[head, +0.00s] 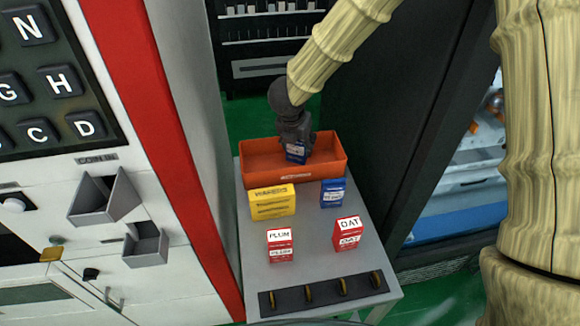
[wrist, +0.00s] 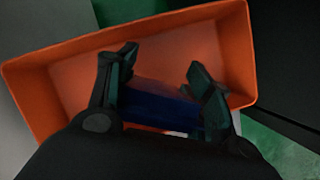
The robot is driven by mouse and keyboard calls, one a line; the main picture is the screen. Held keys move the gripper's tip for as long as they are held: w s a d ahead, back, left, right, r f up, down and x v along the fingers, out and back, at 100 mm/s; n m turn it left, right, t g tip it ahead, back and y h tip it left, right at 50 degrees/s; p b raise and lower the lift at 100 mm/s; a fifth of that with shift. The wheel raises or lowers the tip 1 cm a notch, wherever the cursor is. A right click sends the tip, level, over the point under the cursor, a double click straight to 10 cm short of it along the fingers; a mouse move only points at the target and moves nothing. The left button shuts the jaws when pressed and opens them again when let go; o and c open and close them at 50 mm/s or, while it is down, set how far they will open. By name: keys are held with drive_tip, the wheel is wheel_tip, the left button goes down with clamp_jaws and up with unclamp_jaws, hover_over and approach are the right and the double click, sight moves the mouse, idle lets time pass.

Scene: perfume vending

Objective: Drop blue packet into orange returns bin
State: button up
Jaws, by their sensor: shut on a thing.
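My gripper (head: 296,143) is shut on a blue packet (head: 296,154) over the orange returns bin (head: 262,177) in the head view. In the wrist view the blue packet (wrist: 160,108) sits between the two dark fingers of my gripper (wrist: 160,80), with the open orange bin (wrist: 60,78) behind it. The packet is over the bin's opening; how far down it is I cannot tell. The part of the bin's inside that shows looks empty. A second blue packet (head: 333,193) stands on the grey table in front of the bin.
A yellow packet (head: 272,201), a red PLUM packet (head: 280,245) and a red DAT packet (head: 347,233) stand on the grey table (head: 312,215). A dark strip with several coins (head: 323,292) lies at its front. A vending machine (head: 180,130) rises on the left and a dark cabinet (head: 385,110) on the right.

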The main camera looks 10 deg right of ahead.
drive_tip(key=shift+s+f, duration=0.1)
drive_tip(key=shift+s, duration=0.05)
drive_tip(key=shift+w+f, duration=0.25)
drive_tip(key=o, duration=1.1)
drive_tip(key=shift+s+r, duration=0.15)
drive_tip(key=shift+s, duration=0.05)
drive_tip(key=shift+w, duration=0.1)
drive_tip(key=v, duration=1.1)
drive_tip(key=shift+a+r, duration=0.1)
drive_tip(key=shift+r, duration=0.25)
